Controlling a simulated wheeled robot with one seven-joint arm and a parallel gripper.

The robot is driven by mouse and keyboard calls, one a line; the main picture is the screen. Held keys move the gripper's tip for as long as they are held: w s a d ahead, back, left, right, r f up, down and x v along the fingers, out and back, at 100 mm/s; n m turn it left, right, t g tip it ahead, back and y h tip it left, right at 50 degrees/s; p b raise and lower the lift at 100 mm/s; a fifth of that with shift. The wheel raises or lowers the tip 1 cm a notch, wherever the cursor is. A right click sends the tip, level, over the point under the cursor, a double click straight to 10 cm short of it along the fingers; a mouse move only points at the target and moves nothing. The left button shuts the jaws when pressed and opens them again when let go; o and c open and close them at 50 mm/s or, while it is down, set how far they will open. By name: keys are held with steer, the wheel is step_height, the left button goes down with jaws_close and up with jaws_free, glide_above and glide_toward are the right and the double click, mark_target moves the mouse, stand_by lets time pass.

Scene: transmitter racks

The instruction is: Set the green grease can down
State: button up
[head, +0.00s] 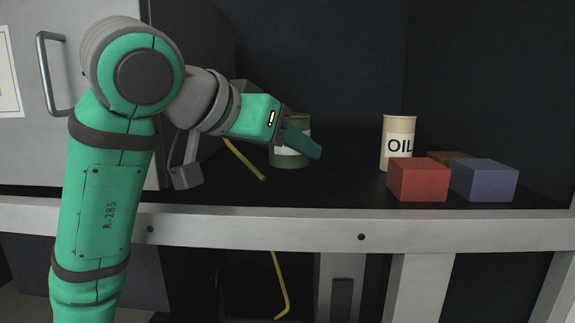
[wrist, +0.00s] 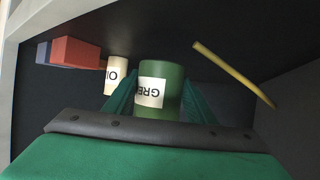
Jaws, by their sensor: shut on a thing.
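The green grease can (head: 291,158) is a dark green cylinder with a pale label, partly hidden behind my gripper in the head view. In the wrist view the can (wrist: 172,92) is between my two green fingers, its label lettering upside down. My gripper (head: 303,142) is shut on the can from the near side. In the head view the can's base appears at the dark shelf top (head: 335,182); I cannot tell whether it touches.
A cream oil can (head: 397,143) stands to the right. In front of it are a red box (head: 418,180) and a blue box (head: 484,180), with a brown box (head: 449,156) behind. A yellow rod (head: 245,160) lies left of the grease can. A grey cabinet (head: 190,60) stands left.

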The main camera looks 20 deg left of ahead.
mark_target(286, 164)
steer(key=shift+w+f, duration=0.15)
steer(key=shift+f, duration=1.6)
steer(key=shift+f, duration=0.1)
steer(key=o, duration=1.3)
steer(key=shift+a, duration=0.1)
steer(key=shift+r, duration=0.25)
steer(key=v, duration=1.1)
steer(key=shift+s, duration=0.35)
